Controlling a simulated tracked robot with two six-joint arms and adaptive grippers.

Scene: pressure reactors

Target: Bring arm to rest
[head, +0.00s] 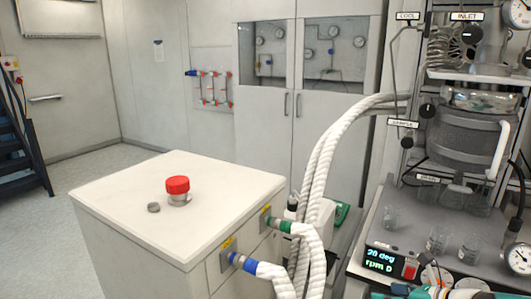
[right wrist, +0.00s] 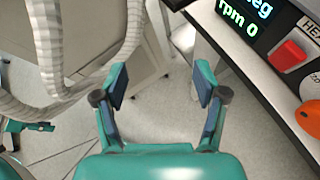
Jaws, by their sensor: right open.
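My right gripper (right wrist: 160,88) is open in the right wrist view. Its two teal fingers with dark pads stand apart, with nothing between them but grey floor below. In the head view, teal and dark parts of my right arm show at the bottom right edge, in front of the reactor bench (head: 365,250). No left arm shows in the head view.
White wrapped hoses (head: 318,165) run from a white cabinet (head: 110,200) to the reactor (head: 465,140); they also pass left of my right gripper (right wrist: 60,80). Glass beakers (head: 437,240) stand on the bench.

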